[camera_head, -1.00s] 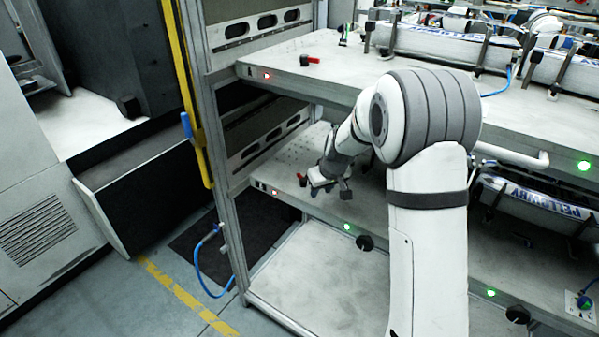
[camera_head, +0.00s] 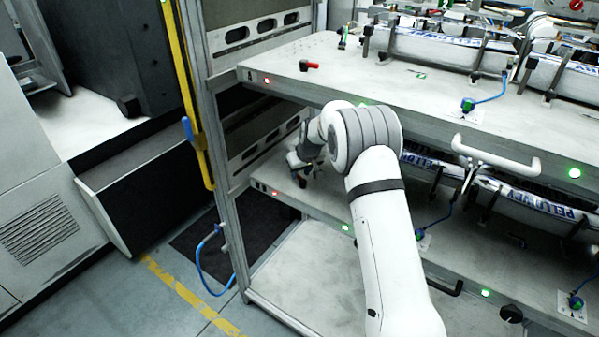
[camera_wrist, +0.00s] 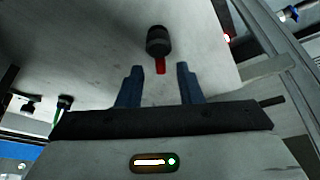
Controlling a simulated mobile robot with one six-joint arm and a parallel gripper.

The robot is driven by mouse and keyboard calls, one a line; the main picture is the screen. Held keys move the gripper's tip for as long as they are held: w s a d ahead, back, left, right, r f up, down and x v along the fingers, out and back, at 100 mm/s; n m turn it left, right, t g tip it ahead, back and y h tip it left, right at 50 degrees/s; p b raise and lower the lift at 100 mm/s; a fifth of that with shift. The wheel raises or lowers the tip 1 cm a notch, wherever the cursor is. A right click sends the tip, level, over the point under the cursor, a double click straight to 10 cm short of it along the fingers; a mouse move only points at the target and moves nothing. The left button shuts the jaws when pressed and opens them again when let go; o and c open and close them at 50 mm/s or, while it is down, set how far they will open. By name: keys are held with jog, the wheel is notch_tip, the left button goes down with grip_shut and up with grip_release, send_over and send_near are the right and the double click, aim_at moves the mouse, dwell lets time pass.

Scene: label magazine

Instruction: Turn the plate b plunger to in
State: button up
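The lower plate's plunger has a black round knob and a short red handle. In the wrist view the knob (camera_wrist: 158,40) is just beyond my fingertips, and the red handle (camera_wrist: 160,66) points back towards the gap between them. In the head view the plunger (camera_head: 301,182) sits near the left front corner of the lower plate (camera_head: 325,205), partly hidden by my gripper (camera_head: 298,162). My gripper (camera_wrist: 159,76) is open with its two dark blue fingers apart and nothing held. The fingers appear clear of the handle.
The upper plate (camera_head: 400,85) overhangs my arm and has a similar red-handled plunger (camera_head: 310,66). A metal frame post (camera_head: 225,190) stands to the left. White handles (camera_head: 495,158) and printed label rolls (camera_head: 540,205) lie to the right. A small red light (camera_head: 275,194) shows on the lower plate's edge.

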jog(key=shift+w+a+f, duration=0.15)
jog(key=shift+w+f, duration=0.05)
jog(key=shift+f, duration=0.25)
grip_shut()
jog(key=shift+a, duration=0.1)
